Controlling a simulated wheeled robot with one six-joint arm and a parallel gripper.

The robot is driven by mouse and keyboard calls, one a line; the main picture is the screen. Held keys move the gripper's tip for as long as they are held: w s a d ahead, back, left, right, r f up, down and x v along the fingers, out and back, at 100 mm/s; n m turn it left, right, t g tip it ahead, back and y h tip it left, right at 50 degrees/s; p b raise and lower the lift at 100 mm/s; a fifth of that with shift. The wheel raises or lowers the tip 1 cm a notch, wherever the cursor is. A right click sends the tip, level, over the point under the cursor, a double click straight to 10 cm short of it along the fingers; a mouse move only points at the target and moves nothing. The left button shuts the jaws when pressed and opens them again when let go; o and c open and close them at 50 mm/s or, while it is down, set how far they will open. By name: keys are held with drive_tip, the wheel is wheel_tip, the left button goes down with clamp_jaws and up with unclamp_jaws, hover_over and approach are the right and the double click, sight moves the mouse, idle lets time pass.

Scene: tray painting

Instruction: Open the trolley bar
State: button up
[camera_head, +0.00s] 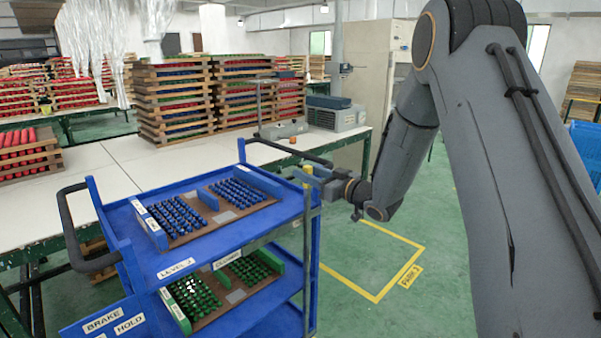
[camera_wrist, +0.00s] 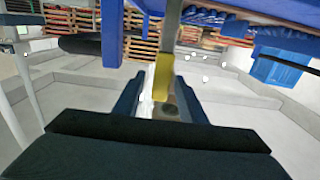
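The blue trolley (camera_head: 190,262) stands at the lower left, with its upper and lower shelves loaded. My gripper (camera_head: 316,176) reaches this end from the right. In the wrist view the grey bar (camera_wrist: 173,22) runs down to its yellow end (camera_wrist: 161,78), which lies between the two dark blue fingers of my gripper (camera_wrist: 157,95). Gaps show on both sides of the yellow end, so the fingers look open around it. Contact cannot be made out.
Upper and lower trays (camera_head: 222,212) (camera_head: 230,296) hold blue and green parts. A "CLOSED" label (camera_head: 228,259) is on the trolley's side. Black handles (camera_head: 75,235) stick out. A white table (camera_head: 120,165) stands behind. Green floor (camera_head: 440,230) with yellow markings is clear at right.

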drive_tip(key=v, duration=0.3)
drive_tip(key=shift+s+d, duration=0.2)
